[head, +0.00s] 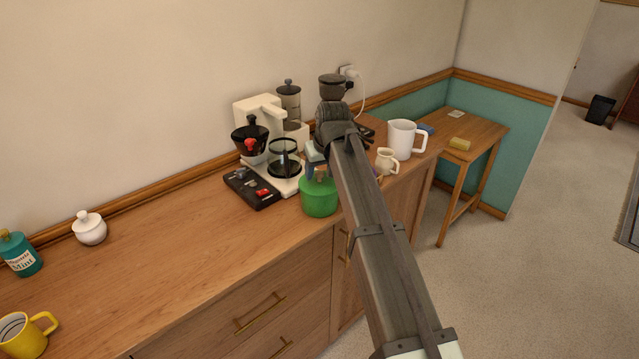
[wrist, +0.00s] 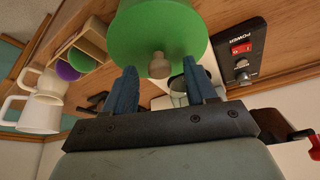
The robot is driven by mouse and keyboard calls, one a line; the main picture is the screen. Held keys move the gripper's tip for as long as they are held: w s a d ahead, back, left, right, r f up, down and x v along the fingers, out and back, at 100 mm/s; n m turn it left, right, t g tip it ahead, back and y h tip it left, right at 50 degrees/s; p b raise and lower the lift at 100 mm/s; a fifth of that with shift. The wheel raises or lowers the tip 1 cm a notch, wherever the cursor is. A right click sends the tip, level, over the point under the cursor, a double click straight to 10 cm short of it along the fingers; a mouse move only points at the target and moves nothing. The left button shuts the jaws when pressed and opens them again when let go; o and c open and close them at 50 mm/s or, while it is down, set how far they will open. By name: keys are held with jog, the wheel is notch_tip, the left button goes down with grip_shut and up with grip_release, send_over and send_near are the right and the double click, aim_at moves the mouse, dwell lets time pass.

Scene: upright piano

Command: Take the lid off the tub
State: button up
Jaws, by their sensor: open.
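The green tub (head: 319,197) stands on the wooden counter near its front edge, in front of the coffee maker. In the wrist view its green round top (wrist: 160,22) fills the upper middle, with a small pale knob (wrist: 160,67) on it. The seam between lid and tub cannot be made out. My gripper (head: 315,168) is just above the tub, pointing down, and partly covers its top in the head view. In the wrist view the blue fingers of my gripper (wrist: 159,74) are open, one on each side of the knob, with gaps to both sides. Nothing is held.
A black control box (head: 251,188) with a red switch lies left of the tub. The white coffee maker (head: 262,135) stands behind. A cream jug (head: 386,161) and white pitcher (head: 403,139) are to the right. The counter (head: 170,235) is mostly clear further left.

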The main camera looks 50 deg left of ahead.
jog(key=shift+f, duration=0.1)
jog(key=shift+c, duration=0.3)
grip_shut()
